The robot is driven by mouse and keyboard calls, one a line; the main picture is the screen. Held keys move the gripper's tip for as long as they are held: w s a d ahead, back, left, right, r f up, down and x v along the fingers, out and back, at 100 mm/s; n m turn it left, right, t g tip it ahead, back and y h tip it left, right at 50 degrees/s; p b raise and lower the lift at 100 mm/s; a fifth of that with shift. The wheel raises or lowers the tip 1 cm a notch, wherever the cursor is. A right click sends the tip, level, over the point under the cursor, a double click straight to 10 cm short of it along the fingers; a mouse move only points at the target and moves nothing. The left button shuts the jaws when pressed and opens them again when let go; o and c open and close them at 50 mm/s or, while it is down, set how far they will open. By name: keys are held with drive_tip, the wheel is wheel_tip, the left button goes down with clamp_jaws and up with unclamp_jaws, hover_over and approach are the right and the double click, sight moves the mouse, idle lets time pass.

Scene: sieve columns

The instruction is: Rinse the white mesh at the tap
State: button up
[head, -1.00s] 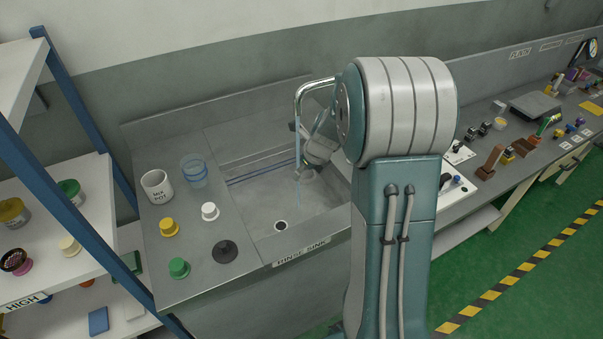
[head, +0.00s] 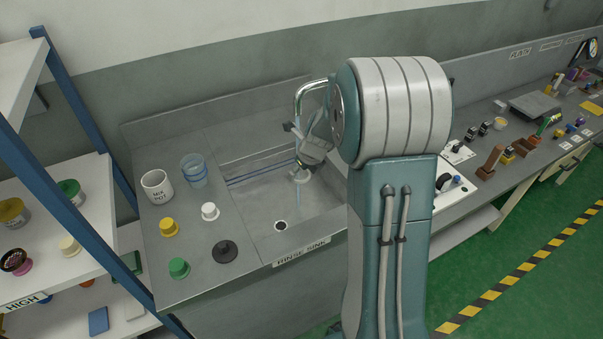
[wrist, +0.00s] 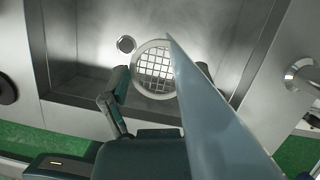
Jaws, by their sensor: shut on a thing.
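The white mesh (wrist: 154,70), a white ring with a square grid, is held between the fingers of my gripper (wrist: 162,78) over the sink basin. In the head view my gripper (head: 306,163) is under the tap (head: 299,92), and a little of the white mesh (head: 302,177) shows below it. A pale blue tapering shape, which looks like the water stream (wrist: 212,115), crosses the wrist view and narrows to a tip by the mesh's upper right rim. I cannot tell whether it touches the mesh. The tap's fitting (wrist: 302,76) shows at the right.
The rinse sink (head: 258,208) has a drain hole (head: 281,226). On the left counter stand a mix pot (head: 157,186), a clear blue beaker (head: 194,170) and several coloured knobbed pieces. A shelf rack (head: 75,215) stands left; the bench at right holds several small items.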

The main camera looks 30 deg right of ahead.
drive_tip(key=s+a, duration=0.4)
drive_tip(key=a, duration=0.2)
idle(0.6)
idle(0.7)
idle(0.4)
drive_tip(key=s+a+r, duration=0.2)
drive_tip(key=a+r, duration=0.2)
drive_tip(key=shift+s+a, duration=0.15)
drive_tip(key=shift+s, duration=0.2)
idle(0.9)
